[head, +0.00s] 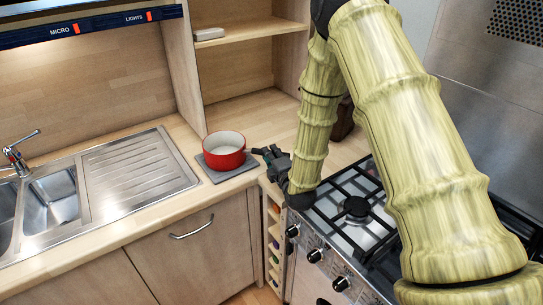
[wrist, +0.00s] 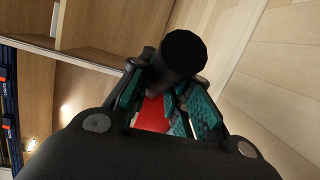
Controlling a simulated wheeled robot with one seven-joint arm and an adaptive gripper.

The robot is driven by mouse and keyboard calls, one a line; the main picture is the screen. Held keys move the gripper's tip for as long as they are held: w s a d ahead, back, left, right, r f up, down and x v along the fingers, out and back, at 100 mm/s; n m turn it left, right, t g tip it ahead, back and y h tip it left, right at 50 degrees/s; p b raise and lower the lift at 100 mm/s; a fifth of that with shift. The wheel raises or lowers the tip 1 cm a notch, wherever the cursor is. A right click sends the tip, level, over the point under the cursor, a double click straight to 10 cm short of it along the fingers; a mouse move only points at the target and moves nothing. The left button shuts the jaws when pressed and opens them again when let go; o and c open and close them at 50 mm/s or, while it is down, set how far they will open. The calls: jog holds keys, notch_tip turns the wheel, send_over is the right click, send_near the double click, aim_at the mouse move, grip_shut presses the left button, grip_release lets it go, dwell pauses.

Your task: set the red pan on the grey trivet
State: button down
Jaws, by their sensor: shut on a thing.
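The red pan (head: 224,152) has a pale inside and sits upright over the grey trivet (head: 217,170) on the wooden counter, between sink and cooker. From this angle its base looks to rest on the trivet. Its dark handle (head: 258,151) points right, towards my gripper (head: 272,156). My gripper is shut on the handle. In the wrist view the dark handle (wrist: 183,52) stands between the fingers, and a patch of the red pan (wrist: 152,115) shows beyond them. The far side of the trivet is hidden by the pan.
The range cooker (head: 355,207) with black grates is right of the counter, under my arm. A steel sink with a ribbed drainer (head: 140,172) is at left. A wooden shelf (head: 245,32) stands above and behind; the counter (head: 250,108) beneath it is clear.

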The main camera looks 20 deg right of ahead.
jog(key=c, duration=1.3)
grip_release()
jog(key=shift+o, duration=0.2)
jog(key=shift+s+f, duration=0.1)
